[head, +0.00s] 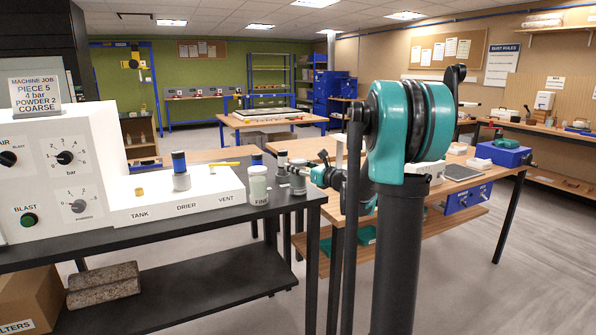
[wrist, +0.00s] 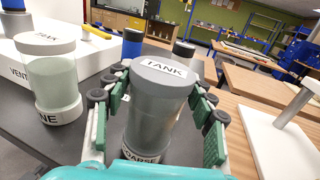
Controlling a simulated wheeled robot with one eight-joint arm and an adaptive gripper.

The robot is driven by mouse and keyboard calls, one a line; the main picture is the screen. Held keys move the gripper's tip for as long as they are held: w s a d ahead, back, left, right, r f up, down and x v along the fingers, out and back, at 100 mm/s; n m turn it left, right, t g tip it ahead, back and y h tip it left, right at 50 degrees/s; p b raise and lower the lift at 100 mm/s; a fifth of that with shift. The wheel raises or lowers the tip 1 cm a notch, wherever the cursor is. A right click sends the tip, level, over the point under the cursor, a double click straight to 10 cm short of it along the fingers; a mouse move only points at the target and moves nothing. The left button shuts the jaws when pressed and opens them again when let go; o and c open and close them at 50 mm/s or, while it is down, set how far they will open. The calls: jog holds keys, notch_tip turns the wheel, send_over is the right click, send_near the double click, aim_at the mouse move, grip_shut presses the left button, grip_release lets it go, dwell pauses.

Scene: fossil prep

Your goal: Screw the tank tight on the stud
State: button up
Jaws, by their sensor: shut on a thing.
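The tank (wrist: 160,110) is a cylinder with a grey top marked TANK and a base band marked COARSE. In the head view the tank (head: 298,179) is at the right end of the black bench. My gripper (wrist: 157,115) has its green-padded fingers shut around its sides; it also shows in the head view (head: 311,176). The tank looks upright; whether its base touches the bench I cannot tell. A small brass-coloured stud (head: 139,191) stands bare above the TANK label on the white console (head: 133,214). Its thread is too small to make out.
A jar marked FINE (head: 258,186) stands left of the tank, close to the gripper in the wrist view. Behind stand a blue-topped cylinder (wrist: 132,43) and a dark-topped one (wrist: 183,49). A blue-topped cylinder (head: 180,172) and yellow lever (head: 223,166) are on the console.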

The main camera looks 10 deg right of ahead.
notch_tip(320, 180, up, 19)
jog(key=shift+r, duration=0.2)
